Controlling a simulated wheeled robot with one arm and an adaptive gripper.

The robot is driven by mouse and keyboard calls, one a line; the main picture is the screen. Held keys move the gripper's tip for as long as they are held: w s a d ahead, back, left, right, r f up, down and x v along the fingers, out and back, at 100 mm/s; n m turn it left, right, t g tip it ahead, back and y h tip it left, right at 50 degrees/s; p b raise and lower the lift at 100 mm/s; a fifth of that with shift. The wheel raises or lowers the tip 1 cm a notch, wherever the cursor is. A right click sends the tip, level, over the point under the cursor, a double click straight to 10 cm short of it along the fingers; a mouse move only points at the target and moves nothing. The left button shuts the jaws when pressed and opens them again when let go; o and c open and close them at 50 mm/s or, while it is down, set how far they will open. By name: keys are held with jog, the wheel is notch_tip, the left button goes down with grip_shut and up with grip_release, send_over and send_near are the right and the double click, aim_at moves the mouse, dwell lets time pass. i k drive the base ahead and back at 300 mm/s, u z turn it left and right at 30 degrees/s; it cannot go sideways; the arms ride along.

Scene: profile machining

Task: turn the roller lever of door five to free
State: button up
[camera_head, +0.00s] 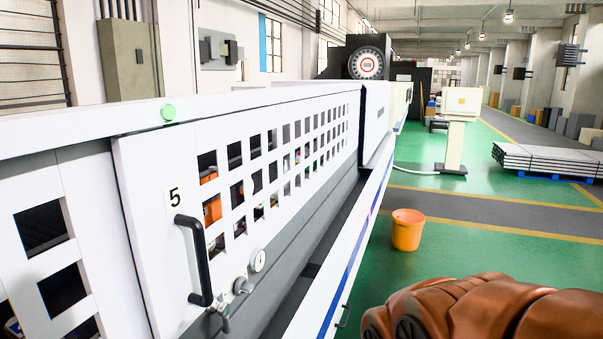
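Door five (150,190) is a white panel with square windows and a black "5" label (174,197). It stands at the left of the head view and looks closed. A black upright bar handle (197,262) is fixed below the label. Below and right of the handle are a small metal lever-like fitting (222,312), a round grey knob (243,286) and a round white dial (258,260). I cannot tell for sure which fitting is the roller lever, nor its position. My gripper is not in view.
A green round light (168,112) sits on the rail above the door. A white ledge with a blue stripe (345,285) runs along the machine's front. An orange bucket (407,230) stands on the green floor. A brown, bulky shape (480,312) fills the lower right.

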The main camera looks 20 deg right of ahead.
aim_at(222, 309)
jog(key=z, duration=1.15)
jog(key=k, duration=1)
jog(key=u, duration=1.85)
jog(key=i, duration=0.5)
jog(key=u, duration=0.05)
